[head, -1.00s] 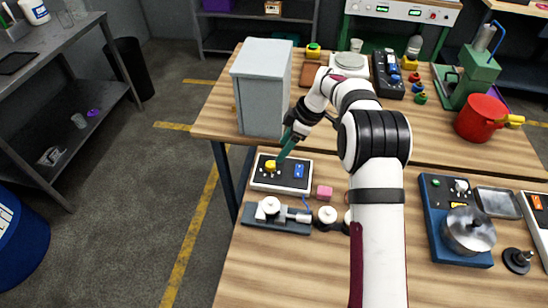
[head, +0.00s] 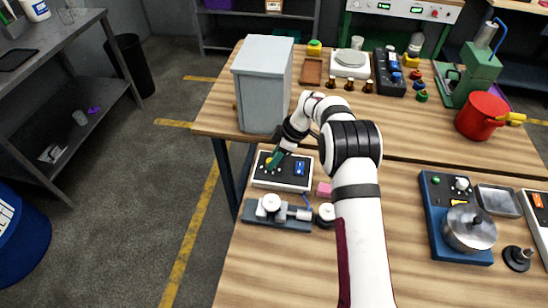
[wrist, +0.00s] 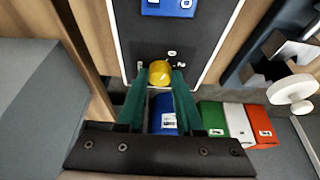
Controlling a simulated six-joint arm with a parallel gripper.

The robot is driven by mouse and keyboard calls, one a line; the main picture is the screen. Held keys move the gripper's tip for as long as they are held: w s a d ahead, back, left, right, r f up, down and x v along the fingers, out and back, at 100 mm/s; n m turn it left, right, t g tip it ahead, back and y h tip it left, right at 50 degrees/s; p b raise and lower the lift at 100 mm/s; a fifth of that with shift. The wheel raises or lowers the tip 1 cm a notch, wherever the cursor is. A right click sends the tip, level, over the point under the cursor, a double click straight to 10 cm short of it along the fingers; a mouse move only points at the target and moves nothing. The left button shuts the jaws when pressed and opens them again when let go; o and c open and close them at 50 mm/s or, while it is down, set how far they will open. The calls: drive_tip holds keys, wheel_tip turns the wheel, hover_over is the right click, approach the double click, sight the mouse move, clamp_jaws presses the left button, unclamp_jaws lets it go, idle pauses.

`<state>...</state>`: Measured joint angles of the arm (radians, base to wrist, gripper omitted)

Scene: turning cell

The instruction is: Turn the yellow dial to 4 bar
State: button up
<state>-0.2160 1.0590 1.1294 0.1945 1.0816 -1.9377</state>
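The yellow dial (wrist: 160,73) sits on a dark control panel with a white rim (wrist: 196,62), with small white labels around it too small to read. In the head view the panel (head: 263,181) lies at the left end of the near bench, and my gripper partly covers the dial. My gripper (wrist: 161,78) has its two green fingertips on either side of the dial. A thin gap seems to show at each side; whether the fingers touch it is unclear. In the head view my gripper (head: 273,165) comes down to the dial from the upper right.
A grey cabinet (head: 263,85) stands just behind. A vise-like fixture (head: 277,214) lies in front and a pink block (head: 324,189) to the right. Blue, green, white and red items show below in the wrist view.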

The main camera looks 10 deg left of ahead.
clamp_jaws()
drive_tip(key=shift+m, duration=0.3)
drive_tip(key=m, duration=0.1)
drive_tip(key=m+t, duration=0.1)
drive_tip(key=m, duration=0.1)
drive_tip(key=shift+s+m+t, duration=0.2)
drive_tip(key=shift+m+t, duration=0.1)
drive_tip(key=m, duration=0.2)
drive_tip(key=m+t+h, duration=0.1)
drive_tip(key=m, duration=0.1)
drive_tip(key=shift+s+a+m, duration=0.15)
drive_tip(key=shift+m, duration=0.15)
drive_tip(key=m, duration=0.2)
drive_tip(key=m+t+h, duration=0.1)
drive_tip(key=m, duration=0.1)
drive_tip(key=shift+s+a+t+h, duration=0.1)
drive_tip(key=shift+a+t+h, duration=0.05)
drive_tip(key=shift+t+h, duration=0.15)
drive_tip(key=shift+a+m+h, duration=0.15)
drive_tip(key=shift+m+h, duration=0.65)
drive_tip(key=shift+m, duration=1.6)
